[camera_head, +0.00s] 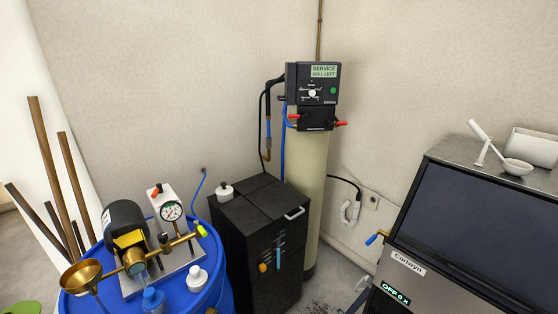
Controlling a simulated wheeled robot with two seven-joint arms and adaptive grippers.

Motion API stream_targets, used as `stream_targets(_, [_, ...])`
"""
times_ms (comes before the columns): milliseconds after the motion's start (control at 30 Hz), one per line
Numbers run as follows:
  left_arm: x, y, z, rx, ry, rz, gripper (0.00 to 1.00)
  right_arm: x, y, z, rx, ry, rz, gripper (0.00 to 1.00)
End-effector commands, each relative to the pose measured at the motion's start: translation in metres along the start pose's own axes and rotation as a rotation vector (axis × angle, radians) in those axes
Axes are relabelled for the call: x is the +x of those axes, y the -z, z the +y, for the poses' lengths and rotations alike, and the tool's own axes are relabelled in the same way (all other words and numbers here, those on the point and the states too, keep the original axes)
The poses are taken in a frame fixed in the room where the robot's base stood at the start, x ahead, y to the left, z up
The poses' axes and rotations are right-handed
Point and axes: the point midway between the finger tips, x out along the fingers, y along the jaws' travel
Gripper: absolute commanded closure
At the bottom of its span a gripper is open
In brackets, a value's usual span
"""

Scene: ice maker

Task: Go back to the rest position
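Neither of my grippers and neither of my arms shows in the head view. The ice maker (470,235) stands at the right, with a dark front panel and a lit display (395,293) reading OFF. A tall pale cylinder (307,170) with a black control head (312,83) stands in the corner; its screen reads SERVICE and LEFT. A black cabinet (262,215) stands in front of the cylinder, with a white-capped item (225,191) on top.
A blue barrel (215,262) at lower left carries a pump (126,228), a gauge (171,211), a brass funnel (82,275) and bottles. A white scoop (518,167) lies on the ice maker. Pipes (60,180) lean at left. A floor gap (328,277) lies between cabinet and ice maker.

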Motion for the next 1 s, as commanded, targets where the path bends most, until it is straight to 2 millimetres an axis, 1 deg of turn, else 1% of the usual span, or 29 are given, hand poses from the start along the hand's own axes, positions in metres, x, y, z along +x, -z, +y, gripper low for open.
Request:
stream_targets(33, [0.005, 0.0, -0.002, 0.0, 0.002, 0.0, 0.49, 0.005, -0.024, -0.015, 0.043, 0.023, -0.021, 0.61])
stream_targets(233, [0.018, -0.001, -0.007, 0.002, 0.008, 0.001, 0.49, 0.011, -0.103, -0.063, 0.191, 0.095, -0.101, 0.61])
stream_targets(367, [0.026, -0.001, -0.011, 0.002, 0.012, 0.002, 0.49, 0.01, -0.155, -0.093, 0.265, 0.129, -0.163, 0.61])
stream_targets(400, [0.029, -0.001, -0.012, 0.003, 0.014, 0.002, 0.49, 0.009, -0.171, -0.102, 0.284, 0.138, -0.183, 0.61])
stream_targets(467, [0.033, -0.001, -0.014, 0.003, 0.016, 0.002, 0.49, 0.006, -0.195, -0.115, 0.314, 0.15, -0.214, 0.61])
stream_targets(500, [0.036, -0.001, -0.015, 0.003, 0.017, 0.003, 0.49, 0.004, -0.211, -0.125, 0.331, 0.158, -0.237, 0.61])
stream_targets(667, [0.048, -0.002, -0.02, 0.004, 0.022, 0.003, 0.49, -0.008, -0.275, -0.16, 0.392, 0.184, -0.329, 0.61])
stream_targets(700, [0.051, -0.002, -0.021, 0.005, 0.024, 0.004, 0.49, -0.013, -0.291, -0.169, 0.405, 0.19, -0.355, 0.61])
stream_targets(867, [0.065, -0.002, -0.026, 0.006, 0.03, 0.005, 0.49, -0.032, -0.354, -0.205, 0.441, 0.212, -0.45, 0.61])
stream_targets(900, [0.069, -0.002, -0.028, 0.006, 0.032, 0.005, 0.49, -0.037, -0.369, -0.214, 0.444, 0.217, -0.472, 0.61])
stream_targets(967, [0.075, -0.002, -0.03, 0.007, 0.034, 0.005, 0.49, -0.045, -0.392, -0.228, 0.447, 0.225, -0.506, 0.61])
stream_targets(1000, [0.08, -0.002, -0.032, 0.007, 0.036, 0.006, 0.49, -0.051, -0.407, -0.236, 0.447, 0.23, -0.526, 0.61])
